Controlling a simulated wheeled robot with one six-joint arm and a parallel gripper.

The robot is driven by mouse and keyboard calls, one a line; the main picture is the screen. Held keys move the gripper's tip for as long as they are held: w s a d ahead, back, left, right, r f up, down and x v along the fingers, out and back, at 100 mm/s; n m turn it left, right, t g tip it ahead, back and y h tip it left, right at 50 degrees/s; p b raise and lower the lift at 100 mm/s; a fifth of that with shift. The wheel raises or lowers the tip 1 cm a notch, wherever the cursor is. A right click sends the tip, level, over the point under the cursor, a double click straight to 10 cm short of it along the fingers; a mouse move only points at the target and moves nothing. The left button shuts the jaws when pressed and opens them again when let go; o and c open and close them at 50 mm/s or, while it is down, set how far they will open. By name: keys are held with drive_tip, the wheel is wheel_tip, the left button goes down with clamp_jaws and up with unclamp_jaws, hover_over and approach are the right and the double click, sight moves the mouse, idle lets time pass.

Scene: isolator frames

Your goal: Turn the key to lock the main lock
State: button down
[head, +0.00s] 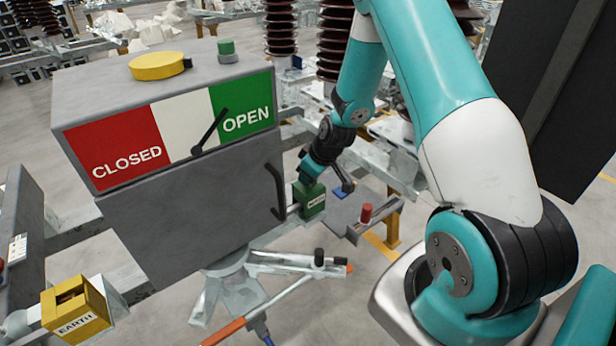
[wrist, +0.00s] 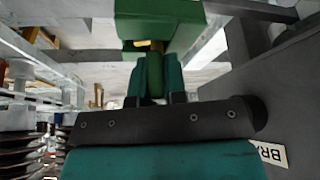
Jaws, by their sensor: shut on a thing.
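The main lock is a small green box (head: 311,201) with a label too small to read, at the right side of the grey cabinet in the head view. It also fills the top middle of the wrist view (wrist: 158,28). My gripper (head: 309,178) reaches down to the lock from above. In the wrist view my gripper (wrist: 155,82) is shut on a green key (wrist: 155,72) held between its two fingers. The key's handle lines up with the lock, and a small yellow patch shows between them. The key's tip is hidden, so its turn angle cannot be told.
The grey cabinet (head: 190,215) carries a CLOSED/OPEN plate (head: 170,130) whose black pointer leans towards OPEN. A bent black handle (head: 276,190) is close left of the lock. A yellow EARTH box (head: 76,312) is at lower left. A red knob (head: 366,212) stands on a grey shelf.

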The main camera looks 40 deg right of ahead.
drive_tip(key=m+h, duration=0.1)
drive_tip(key=m, duration=0.2)
drive_tip(key=shift+m+h, duration=1)
drive_tip(key=shift+m, duration=1)
drive_tip(key=c, duration=0.8)
unclamp_jaws()
drive_tip(key=shift+c, duration=0.2)
drive_tip(key=o, duration=0.6)
drive_tip(key=shift+c, duration=0.2)
drive_tip(key=b+v, duration=0.2)
drive_tip(key=v, duration=1.5)
drive_tip(key=shift+r+b, duration=0.2)
drive_tip(key=shift+b, duration=0.1)
drive_tip(key=shift+s, duration=0.1)
